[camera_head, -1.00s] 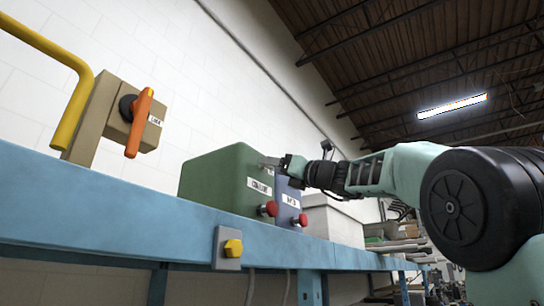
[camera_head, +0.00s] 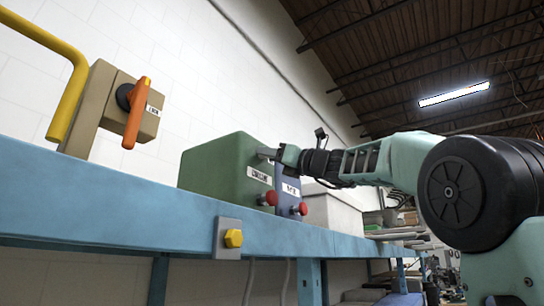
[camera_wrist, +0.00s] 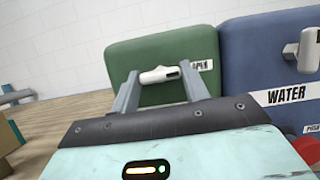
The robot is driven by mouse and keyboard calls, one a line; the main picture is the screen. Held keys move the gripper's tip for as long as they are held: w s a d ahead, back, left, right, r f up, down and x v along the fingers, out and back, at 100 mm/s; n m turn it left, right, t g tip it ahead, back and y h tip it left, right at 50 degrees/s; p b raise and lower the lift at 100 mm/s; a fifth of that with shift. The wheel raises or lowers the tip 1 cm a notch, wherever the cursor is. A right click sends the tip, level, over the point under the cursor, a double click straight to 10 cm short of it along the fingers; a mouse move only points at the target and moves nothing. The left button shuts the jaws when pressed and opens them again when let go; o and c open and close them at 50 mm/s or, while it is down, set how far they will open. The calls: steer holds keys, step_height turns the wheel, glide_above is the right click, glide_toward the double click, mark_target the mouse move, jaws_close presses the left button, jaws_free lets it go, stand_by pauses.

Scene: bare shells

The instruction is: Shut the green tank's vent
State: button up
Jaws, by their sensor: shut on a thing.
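The green tank (camera_head: 215,170) stands on the blue bench, with a white label and a red knob (camera_head: 268,198) on its front. In the wrist view the green tank (camera_wrist: 120,58) fills the upper middle. Its vent handle (camera_wrist: 160,74) is a short pale bar, slightly tilted, with a dark slot at its right end. A label reading OPEN (camera_wrist: 203,65) sits right of it. My gripper (camera_wrist: 160,84) is shut on the vent handle, one finger at each side. In the head view my gripper (camera_head: 268,153) meets the tank's upper front; the handle is hidden there.
A blue tank labelled WATER (camera_wrist: 262,75) stands close at the right, with its own pale handle (camera_wrist: 308,50). An orange lever (camera_head: 137,112) on a tan box and a yellow pipe (camera_head: 70,95) are at left. The blue bench (camera_head: 110,185) carries a yellow button (camera_head: 233,238).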

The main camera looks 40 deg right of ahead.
steer(key=shift+n, duration=0.3)
steer(key=n+y+b, duration=0.1)
steer(key=n, duration=0.1)
steer(key=shift+f+n+g+y+b, duration=0.1)
steer(key=shift+n+g+y+b, duration=0.2)
steer(key=shift+n+y+b, duration=0.1)
steer(key=n+g+y, duration=0.1)
steer(key=n, duration=0.1)
steer(key=shift+d+n+b, duration=0.1)
steer(key=shift+n+b, duration=0.3)
steer(key=shift+w+d+r+n+g+y+p, duration=0.25)
steer(key=shift+n+g+p, duration=0.65)
steer(key=shift+n, duration=1.75)
steer(key=shift+s+a+r+n+g+y+p, duration=0.1)
steer(key=shift+s+a+n+g+y+p, duration=0.2)
steer(key=shift+n+g+p, duration=1.45)
steer(key=shift+w+d+r+n+g+y+b, duration=0.15)
steer(key=shift+n+g+y+b, duration=0.25)
steer(key=shift+n, duration=3.1)
steer(key=shift+d+f, duration=0.1)
steer(key=shift+f, duration=0.05)
steer(key=o, duration=1)
